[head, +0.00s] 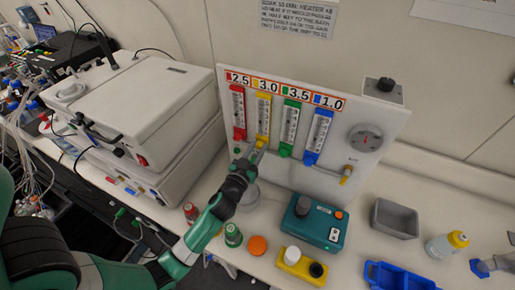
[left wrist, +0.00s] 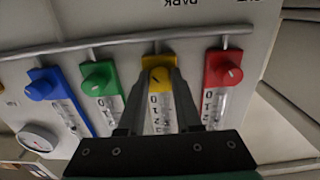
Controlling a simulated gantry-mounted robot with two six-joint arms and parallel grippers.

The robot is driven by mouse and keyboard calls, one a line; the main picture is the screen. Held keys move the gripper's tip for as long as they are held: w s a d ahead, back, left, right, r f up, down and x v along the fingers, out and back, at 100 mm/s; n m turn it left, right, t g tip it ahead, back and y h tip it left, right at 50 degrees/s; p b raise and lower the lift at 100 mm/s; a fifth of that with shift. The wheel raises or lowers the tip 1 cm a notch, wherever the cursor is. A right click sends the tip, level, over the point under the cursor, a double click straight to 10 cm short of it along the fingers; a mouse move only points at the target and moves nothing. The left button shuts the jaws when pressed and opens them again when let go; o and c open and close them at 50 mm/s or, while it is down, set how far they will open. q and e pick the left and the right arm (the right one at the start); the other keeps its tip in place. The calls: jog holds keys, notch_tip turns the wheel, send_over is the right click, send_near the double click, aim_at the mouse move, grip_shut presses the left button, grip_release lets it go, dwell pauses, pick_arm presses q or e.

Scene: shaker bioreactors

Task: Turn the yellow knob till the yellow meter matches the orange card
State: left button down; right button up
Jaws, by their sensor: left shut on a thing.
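The yellow knob (head: 260,144) sits at the foot of the yellow meter (head: 263,115), second from the left on a white upright panel. The orange-edged card (head: 266,85) above this meter reads 3.0. My left gripper (head: 251,157) reaches up to the yellow knob from below and is shut on it. In the left wrist view, which is upside down, the two fingers of the gripper (left wrist: 160,76) stand on either side of the yellow knob (left wrist: 160,80). The fingers partly cover the yellow meter (left wrist: 160,112); its level is too small to read. My right gripper is not in view.
The red meter (head: 238,112) and green meter (head: 290,122) flank the yellow one closely; a blue meter (head: 319,133) is further right. A round dial (head: 365,139) is on the panel. Below stand a teal device (head: 315,222), small bottles and a grey tray (head: 395,218).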

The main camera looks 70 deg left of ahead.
pick_arm(q)
jog(key=shift+m, duration=0.3)
jog(key=m, duration=0.7)
jog(key=shift+p, duration=0.35)
jog(key=m+p, duration=0.1)
jog(key=m, duration=0.5)
jog(key=shift+r+m, duration=0.1)
jog(key=shift+m, duration=0.2)
jog(key=c, duration=0.6)
grip_release()
